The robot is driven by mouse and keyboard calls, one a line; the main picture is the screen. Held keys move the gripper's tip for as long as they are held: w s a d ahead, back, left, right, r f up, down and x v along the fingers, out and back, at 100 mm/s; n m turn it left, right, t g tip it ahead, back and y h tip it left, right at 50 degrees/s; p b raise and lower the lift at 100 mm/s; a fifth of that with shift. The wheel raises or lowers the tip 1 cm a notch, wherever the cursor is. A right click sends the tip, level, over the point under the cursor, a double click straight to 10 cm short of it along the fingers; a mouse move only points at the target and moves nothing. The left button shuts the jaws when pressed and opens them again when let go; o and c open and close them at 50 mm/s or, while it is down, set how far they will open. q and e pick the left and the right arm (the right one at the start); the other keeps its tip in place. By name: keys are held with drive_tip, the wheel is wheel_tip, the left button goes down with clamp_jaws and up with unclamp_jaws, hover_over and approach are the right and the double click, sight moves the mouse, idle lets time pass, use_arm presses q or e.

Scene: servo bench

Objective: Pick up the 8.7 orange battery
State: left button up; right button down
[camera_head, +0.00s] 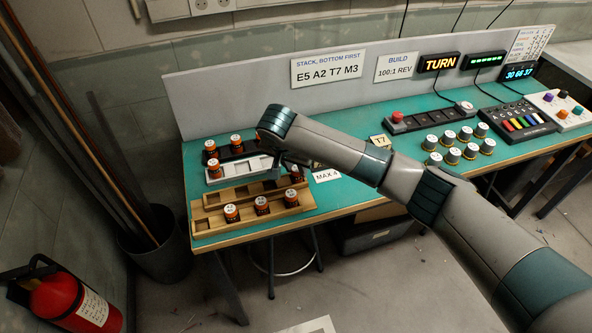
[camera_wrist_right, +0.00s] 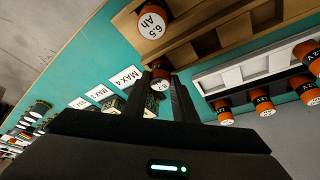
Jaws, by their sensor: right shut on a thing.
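Several orange batteries with white caps stand in trays at the left end of the bench. My right gripper (camera_wrist_right: 168,98) is shut on an orange battery (camera_wrist_right: 158,80) between its two dark fingers. The print on this battery's cap is too small to read for certain. In the head view the held battery (camera_head: 297,170) shows at the right end of the wooden trays, partly hidden by my right arm. Another orange battery marked 6.5 Ah (camera_wrist_right: 153,22) sits in the wooden tray (camera_wrist_right: 195,45) beside the gripper. My left gripper is not in view.
A MAX 4 card (camera_head: 326,175) lies beside the wooden trays.

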drive_tip(key=r, duration=0.1)
drive_tip(key=r+b, duration=0.1)
drive_tip(key=r, duration=0.1)
drive_tip(key=shift+w+d+r+b, duration=0.15)
drive_tip(key=shift+d+r+b, duration=0.15)
drive_tip(key=shift+r+b, duration=0.1)
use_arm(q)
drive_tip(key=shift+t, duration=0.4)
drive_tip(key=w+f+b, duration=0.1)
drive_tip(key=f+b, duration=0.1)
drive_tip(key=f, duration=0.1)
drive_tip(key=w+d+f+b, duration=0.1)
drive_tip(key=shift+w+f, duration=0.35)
use_arm(e)
drive_tip(key=w+d+r, duration=0.2)
drive_tip(key=d+r, duration=0.5)
drive_tip(key=d, duration=0.3)
drive_tip(key=shift+w+d, duration=0.3)
drive_tip(key=shift+w, duration=0.05)
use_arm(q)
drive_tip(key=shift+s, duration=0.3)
use_arm(e)
drive_tip(key=shift+f, duration=0.1)
